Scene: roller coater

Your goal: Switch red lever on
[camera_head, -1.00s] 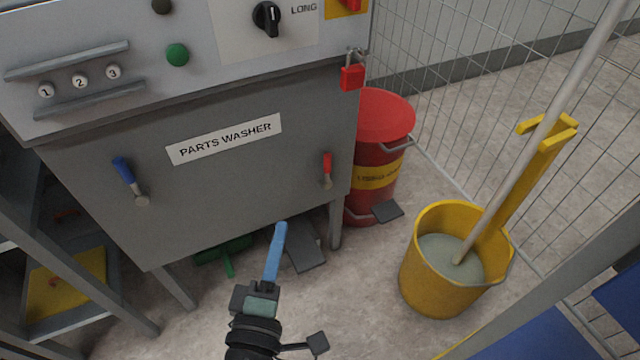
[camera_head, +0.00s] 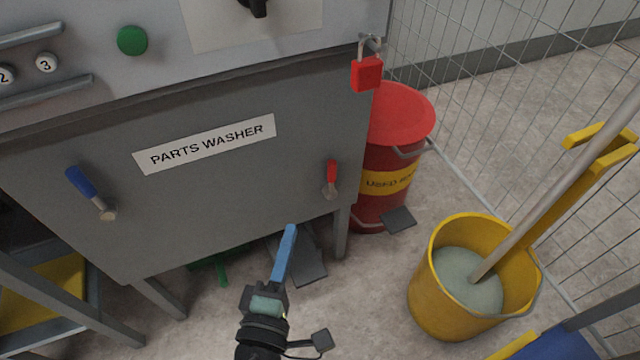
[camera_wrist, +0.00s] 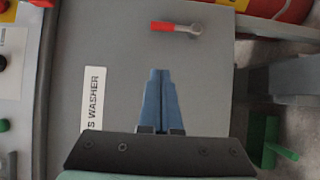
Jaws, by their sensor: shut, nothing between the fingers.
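The red lever (camera_head: 331,173) is on the right of the grey parts washer's front panel (camera_head: 230,205). Its red handle points up from a metal pivot at its lower end. In the wrist view the red lever (camera_wrist: 176,27) lies sideways near the top, beyond my fingertips. My gripper (camera_head: 290,230) has blue fingers that are shut and empty. In the head view it appears below and left of the lever, apart from it. In the wrist view my gripper (camera_wrist: 161,72) points toward the panel, with the lever above the tips.
A blue lever (camera_head: 90,192) is on the panel's left. A red padlock (camera_head: 367,74) hangs at the panel's upper right. A red drum (camera_head: 398,118) stands right of the washer, and a yellow mop bucket (camera_head: 440,313) stands farther right. A wire fence (camera_head: 500,70) runs behind.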

